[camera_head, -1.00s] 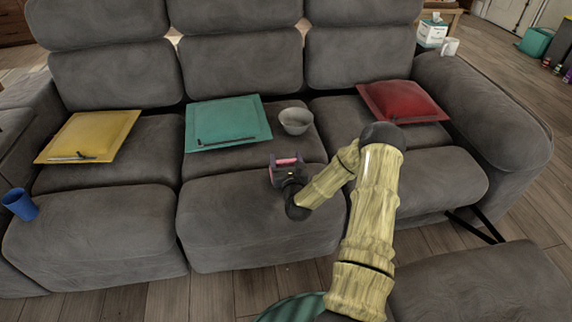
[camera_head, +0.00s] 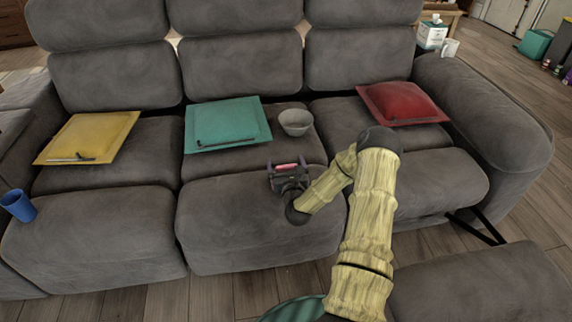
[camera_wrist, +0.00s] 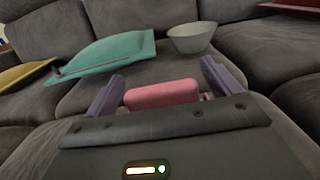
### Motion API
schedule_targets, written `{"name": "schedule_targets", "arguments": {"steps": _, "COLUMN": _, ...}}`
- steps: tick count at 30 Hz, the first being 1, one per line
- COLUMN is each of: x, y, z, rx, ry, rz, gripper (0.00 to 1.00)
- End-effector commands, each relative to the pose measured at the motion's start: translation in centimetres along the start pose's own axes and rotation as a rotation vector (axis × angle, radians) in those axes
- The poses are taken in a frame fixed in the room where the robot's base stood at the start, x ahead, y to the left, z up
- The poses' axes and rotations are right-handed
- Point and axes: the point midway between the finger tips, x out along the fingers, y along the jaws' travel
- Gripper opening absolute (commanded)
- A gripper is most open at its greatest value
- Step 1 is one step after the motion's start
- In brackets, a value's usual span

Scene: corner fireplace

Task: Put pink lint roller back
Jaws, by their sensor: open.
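The pink lint roller (camera_head: 287,166) lies on the middle seat of the grey sofa, in front of the grey bowl. In the wrist view its pink body (camera_wrist: 163,93) shows between the two purple fingers of my gripper (camera_wrist: 160,88). The fingers are apart, with a gap visible at least on the left side of the roller. My gripper (camera_head: 287,172) is low at the seat in the head view. The lower part of the roller is hidden behind the gripper body, and I cannot tell whether a finger touches it.
A grey bowl (camera_head: 295,122) and a teal cushion (camera_head: 227,125) lie just behind my gripper. A yellow cushion (camera_head: 90,137) is left, a red cushion (camera_head: 402,102) right. A blue cup (camera_head: 19,205) stands far left. The front of the middle seat (camera_head: 240,215) is clear.

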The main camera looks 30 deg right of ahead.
Motion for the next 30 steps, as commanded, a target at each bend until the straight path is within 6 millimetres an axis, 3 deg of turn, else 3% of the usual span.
{"name": "schedule_targets", "arguments": {"steps": 5, "x": -2.1, "y": 0.0, "z": 0.1, "rx": 0.001, "ry": 0.004, "rz": 0.002, "gripper": 0.90}}
{"name": "schedule_targets", "arguments": {"steps": 18, "x": -10.4, "y": 0.0, "z": 0.0, "rx": 0.002, "ry": 0.004, "rz": 0.000, "gripper": 0.90}}
{"name": "schedule_targets", "arguments": {"steps": 23, "x": -11.8, "y": 0.0, "z": 0.0, "rx": 0.001, "ry": 0.002, "rz": 0.000, "gripper": 0.90}}
{"name": "schedule_targets", "arguments": {"steps": 30, "x": -12.0, "y": 0.0, "z": 0.0, "rx": 0.000, "ry": 0.000, "rz": 0.000, "gripper": 0.90}}
